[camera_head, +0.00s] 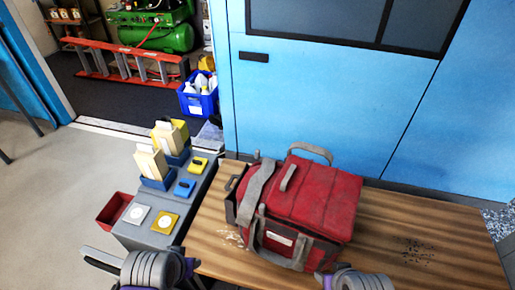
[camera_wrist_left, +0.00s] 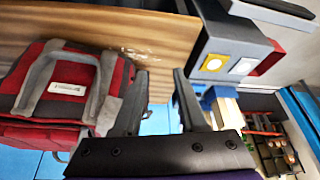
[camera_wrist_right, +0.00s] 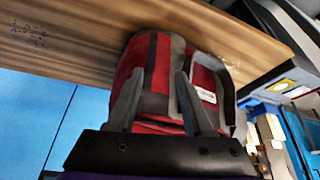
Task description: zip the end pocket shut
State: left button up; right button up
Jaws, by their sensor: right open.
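A red bag (camera_head: 325,195) with grey straps and a white label stands on the wooden table (camera_head: 420,235). A dark panel with a black handle-like loop (camera_head: 233,183) shows at its left end; I cannot make out a zip or its puller. The bag also shows in the left wrist view (camera_wrist_left: 50,75) and the right wrist view (camera_wrist_right: 160,55). My left gripper (camera_wrist_left: 160,74) is open and empty, left of the bag and apart from it. My right gripper (camera_wrist_right: 160,73) is open and empty at the table's front, in front of the bag, apart from it.
A grey side stand (camera_head: 150,235) left of the table holds yellow and blue boxes and small cards. A red bin (camera_head: 115,209) is beside it. The blue wall (camera_head: 300,90) stands close behind. The table's right part is clear except for dark specks (camera_head: 415,248).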

pick_arm(q)
jog(key=shift+o, duration=0.3)
jog(key=w+d+r+m+g+p, duration=0.1)
jog(key=w+d+r+p, duration=0.1)
jog(key=w+r, duration=0.7)
jog(key=w, duration=0.2)
jog(key=shift+w+d, duration=0.3)
jog(key=shift+d, duration=0.1)
notch_tip(320, 180, up, 5)
jog(key=m+g+p, duration=0.4)
jog(key=p, duration=0.1)
send_over(258, 150)
notch_tip(258, 150, down, 9)
jog(key=shift+f+b, duration=0.2)
jog(key=shift+b, duration=0.4)
jog(key=shift+f, duration=0.7)
pick_arm(e)
notch_tip(258, 150, up, 8)
jog(key=w, duration=0.2)
jog(key=shift+w+f, duration=0.15)
jog(key=shift+f, duration=0.1)
pick_arm(q)
grip_shut()
